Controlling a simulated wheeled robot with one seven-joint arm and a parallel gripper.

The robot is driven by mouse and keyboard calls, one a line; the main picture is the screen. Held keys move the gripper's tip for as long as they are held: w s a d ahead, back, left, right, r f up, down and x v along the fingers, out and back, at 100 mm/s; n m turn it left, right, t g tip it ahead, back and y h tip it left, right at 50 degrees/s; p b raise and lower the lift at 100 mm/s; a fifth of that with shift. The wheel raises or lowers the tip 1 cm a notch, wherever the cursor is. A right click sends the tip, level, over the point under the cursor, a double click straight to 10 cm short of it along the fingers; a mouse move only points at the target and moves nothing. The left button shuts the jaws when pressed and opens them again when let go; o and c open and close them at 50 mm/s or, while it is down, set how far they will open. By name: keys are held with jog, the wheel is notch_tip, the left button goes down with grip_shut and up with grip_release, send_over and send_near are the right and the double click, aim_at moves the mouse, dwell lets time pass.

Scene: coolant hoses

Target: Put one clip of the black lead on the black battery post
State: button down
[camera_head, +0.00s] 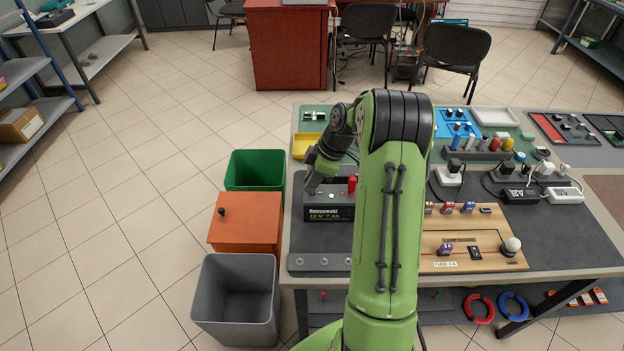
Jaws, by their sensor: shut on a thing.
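The battery (330,213) is a dark box with yellow lettering on its front, standing on the left part of the table. A red post or cap (352,184) stands on its top at the right. My gripper (312,188) points down over the left end of the battery top, where the black post is hidden behind it. It is shut on what appears to be a black clip, too small and covered to make out clearly. The rest of the black lead cannot be told apart here. My green arm hides the area right of the battery.
A wooden board (475,240) with a fuse and knobs lies right of my arm. Plugs and a power strip (530,188) are behind it. Green (255,168) and grey (237,300) bins and an orange box (245,222) stand left of the table.

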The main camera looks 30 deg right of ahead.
jog(key=shift+f, duration=0.1)
dwell(0.3)
jog(key=c, duration=0.6)
grip_release()
jog(key=p+v, duration=0.2)
jog(key=v, duration=0.1)
jog(key=p+v, duration=0.2)
jog(key=v, duration=0.1)
jog(key=p+v, duration=0.2)
jog(key=shift+w+a+r, duration=0.15)
jog(key=shift+a+r, duration=0.15)
jog(key=shift+r, duration=0.3)
